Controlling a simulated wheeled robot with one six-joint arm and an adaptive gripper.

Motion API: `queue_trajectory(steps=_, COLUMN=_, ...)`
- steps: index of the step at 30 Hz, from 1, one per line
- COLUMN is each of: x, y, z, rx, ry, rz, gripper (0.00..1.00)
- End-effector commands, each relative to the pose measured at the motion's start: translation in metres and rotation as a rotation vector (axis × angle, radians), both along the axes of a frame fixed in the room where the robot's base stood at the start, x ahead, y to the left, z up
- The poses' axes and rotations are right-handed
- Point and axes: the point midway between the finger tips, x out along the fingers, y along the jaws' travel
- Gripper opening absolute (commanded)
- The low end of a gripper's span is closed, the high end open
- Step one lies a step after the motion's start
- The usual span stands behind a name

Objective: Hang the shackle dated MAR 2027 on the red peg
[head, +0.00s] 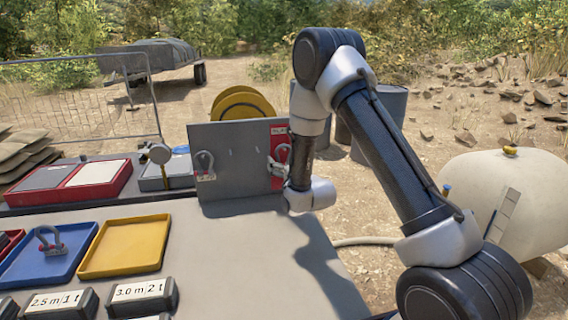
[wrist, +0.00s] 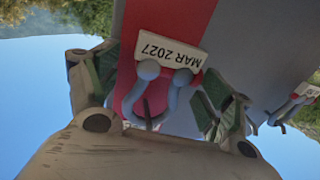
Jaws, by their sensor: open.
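The shackle dated MAR 2027 (wrist: 178,82) is blue-grey, with a white tag that reads upside down in the wrist view. It lies against the red strip (wrist: 165,28) of the upright board, with a dark peg-like piece showing inside its bow. In the head view a shackle (head: 281,153) shows at the red strip (head: 278,181), partly beside my arm. My gripper (wrist: 158,93) is open, with one finger on each side of the shackle; I see no clear contact. In the head view its fingers are mostly hidden by the wrist.
Another shackle (head: 204,166) hangs at the board's left side (head: 230,140). A blue tray (head: 25,268) holds a shackle; a yellow tray (head: 125,246) is empty. Labelled blocks (head: 140,296) stand at the front. The table (head: 235,250) before the board is clear.

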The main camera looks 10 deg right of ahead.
Motion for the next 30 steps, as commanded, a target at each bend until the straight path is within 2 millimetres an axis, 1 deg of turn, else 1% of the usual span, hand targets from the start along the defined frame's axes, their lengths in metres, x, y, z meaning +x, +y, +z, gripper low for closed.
queue_trajectory(steps=5, x=-0.003, y=-0.001, z=-0.001, rx=0.0, ry=0.002, rz=0.0, gripper=0.81)
queue_trajectory(steps=8, x=-0.015, y=-0.003, z=-0.001, rx=-0.001, ry=0.003, rz=0.0, gripper=0.81)
queue_trajectory(steps=11, x=-0.034, y=-0.007, z=-0.001, rx=-0.001, ry=0.004, rz=0.0, gripper=0.81)
queue_trajectory(steps=15, x=-0.066, y=-0.014, z=-0.001, rx=-0.001, ry=0.004, rz=0.0, gripper=0.81)
queue_trajectory(steps=18, x=-0.086, y=-0.018, z=-0.001, rx=-0.001, ry=0.004, rz=0.0, gripper=0.81)
queue_trajectory(steps=21, x=-0.102, y=-0.021, z=-0.001, rx=-0.001, ry=0.003, rz=0.0, gripper=0.81)
queue_trajectory(steps=25, x=-0.114, y=-0.023, z=0.0, rx=-0.001, ry=0.003, rz=-0.001, gripper=0.81)
queue_trajectory(steps=27, x=-0.114, y=-0.025, z=0.004, rx=-0.002, ry=0.015, rz=-0.004, gripper=0.81)
queue_trajectory(steps=30, x=-0.11, y=-0.031, z=0.017, rx=-0.008, ry=0.065, rz=-0.015, gripper=0.81)
